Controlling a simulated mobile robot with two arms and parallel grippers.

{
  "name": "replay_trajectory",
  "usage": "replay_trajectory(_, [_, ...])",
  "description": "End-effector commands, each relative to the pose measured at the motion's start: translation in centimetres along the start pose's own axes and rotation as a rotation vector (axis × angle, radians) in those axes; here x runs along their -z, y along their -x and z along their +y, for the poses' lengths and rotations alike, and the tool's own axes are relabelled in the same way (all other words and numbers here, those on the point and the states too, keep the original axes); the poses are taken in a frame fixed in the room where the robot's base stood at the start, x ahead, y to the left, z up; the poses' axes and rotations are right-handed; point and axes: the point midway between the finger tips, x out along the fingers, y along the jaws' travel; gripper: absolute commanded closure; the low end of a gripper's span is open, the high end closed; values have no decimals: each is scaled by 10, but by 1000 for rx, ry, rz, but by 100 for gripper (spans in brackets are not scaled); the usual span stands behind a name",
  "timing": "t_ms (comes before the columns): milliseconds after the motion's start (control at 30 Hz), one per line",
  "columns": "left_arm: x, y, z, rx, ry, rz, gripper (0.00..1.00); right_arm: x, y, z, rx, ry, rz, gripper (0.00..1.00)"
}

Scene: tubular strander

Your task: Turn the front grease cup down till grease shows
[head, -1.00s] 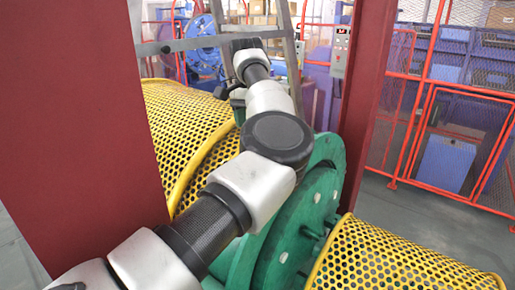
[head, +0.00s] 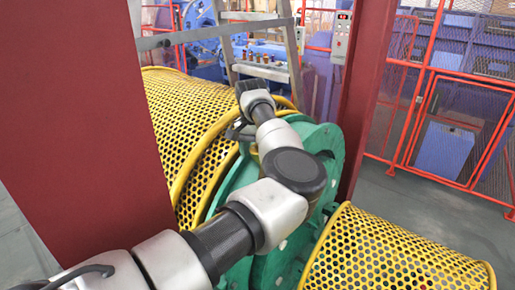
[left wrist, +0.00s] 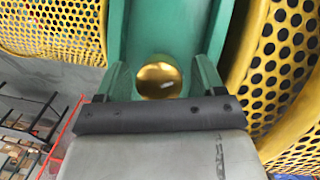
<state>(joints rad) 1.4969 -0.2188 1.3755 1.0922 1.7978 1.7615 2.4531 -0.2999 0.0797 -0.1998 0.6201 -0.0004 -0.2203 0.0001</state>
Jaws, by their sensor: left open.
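The front grease cup shows as a shiny brass dome (left wrist: 158,80) in the left wrist view, against a green machine part (left wrist: 160,30). My left gripper (left wrist: 165,78) is open, with one finger on each side of the cup. I cannot tell whether either finger touches it. In the head view my left gripper (head: 240,131) is a small dark shape beside the green flange (head: 325,142), partly behind my arm. The cup is hidden there. No grease can be made out. My right gripper is not in view.
Yellow perforated guards (head: 185,115) lie left of the flange and at the lower right (head: 390,262). Dark red posts stand at left (head: 85,120) and right (head: 375,90). A grey ladder-like frame (head: 290,50) and an orange-red fence (head: 400,120) stand behind.

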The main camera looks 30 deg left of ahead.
Motion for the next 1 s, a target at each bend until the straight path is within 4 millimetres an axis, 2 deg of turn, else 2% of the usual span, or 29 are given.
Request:
replay_trajectory(200, [0, 0, 0, 0, -1, 0, 31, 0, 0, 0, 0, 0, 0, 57])
replay_trajectory(533, [0, 0, 0, 0, -1, 0, 81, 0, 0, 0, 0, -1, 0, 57])
replay_trajectory(767, [0, -1, 0, 9, -22, 1, 80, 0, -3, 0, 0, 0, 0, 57])
replay_trajectory(1000, [1, -2, 1, 55, -128, 2, 80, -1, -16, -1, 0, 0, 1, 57])
